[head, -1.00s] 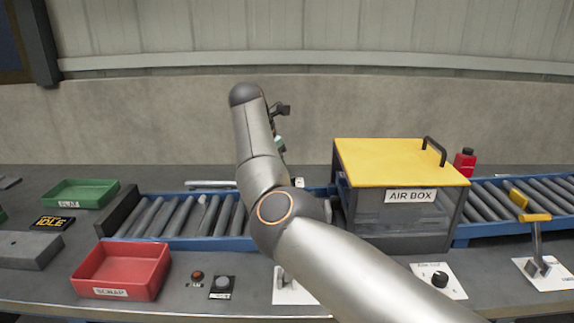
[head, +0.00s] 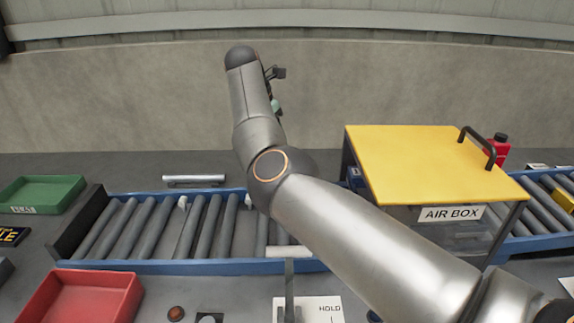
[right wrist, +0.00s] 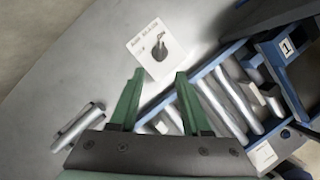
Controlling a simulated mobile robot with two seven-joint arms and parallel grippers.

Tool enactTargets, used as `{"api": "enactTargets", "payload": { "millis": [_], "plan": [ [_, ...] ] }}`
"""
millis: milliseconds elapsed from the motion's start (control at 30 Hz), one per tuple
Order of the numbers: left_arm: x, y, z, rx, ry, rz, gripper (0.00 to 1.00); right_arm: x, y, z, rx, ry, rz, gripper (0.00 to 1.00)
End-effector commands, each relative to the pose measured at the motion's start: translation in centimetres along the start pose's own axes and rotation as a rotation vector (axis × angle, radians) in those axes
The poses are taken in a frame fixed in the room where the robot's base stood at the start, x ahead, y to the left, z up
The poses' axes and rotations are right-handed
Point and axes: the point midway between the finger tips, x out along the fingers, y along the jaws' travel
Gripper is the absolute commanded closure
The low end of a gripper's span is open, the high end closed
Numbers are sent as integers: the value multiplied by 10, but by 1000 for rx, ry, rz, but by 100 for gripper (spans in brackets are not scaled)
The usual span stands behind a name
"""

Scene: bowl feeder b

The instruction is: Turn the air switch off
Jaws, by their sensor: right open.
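A small white plate (right wrist: 148,50) with a dark round base and a short metal lever (right wrist: 160,42) shows in the right wrist view; it looks like the air switch. Its label is too blurred to read surely. My right gripper (right wrist: 157,74) is open, its two green fingers pointing toward the plate with nothing between them. The plate lies just beyond the fingertips. In the head view I cannot pick out this plate, and my right arm covers the middle. My left gripper is not in view.
The roller conveyor (head: 150,228) crosses the table. The yellow-lidded air box (head: 420,165) stands to the right, a red bottle (head: 497,152) behind it. A red tray (head: 75,300) and a green tray (head: 40,195) are at left. A metal bar (head: 193,179) lies behind the conveyor.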

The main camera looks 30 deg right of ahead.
Motion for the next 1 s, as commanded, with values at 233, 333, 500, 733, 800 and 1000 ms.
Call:
{"api": "enactTargets", "payload": {
  "millis": [233, 333, 500, 733, 800, 1000],
  "plan": [
    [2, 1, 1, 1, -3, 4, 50, 55, -1, 0, 0, 0, -4, 52],
    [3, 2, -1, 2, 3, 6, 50, 73, -1, 0, 0, 0, -3, 52],
    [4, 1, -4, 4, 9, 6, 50, 96, 0, 0, -1, 0, -2, 52],
    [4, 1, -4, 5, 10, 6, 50, 106, 0, 0, 0, -1, 0, 52],
    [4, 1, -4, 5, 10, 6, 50, 106, 0, 0, 0, -1, 0, 52],
    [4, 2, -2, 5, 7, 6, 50, 106, 0, 0, 0, 0, 0, 59]
  ]
}}
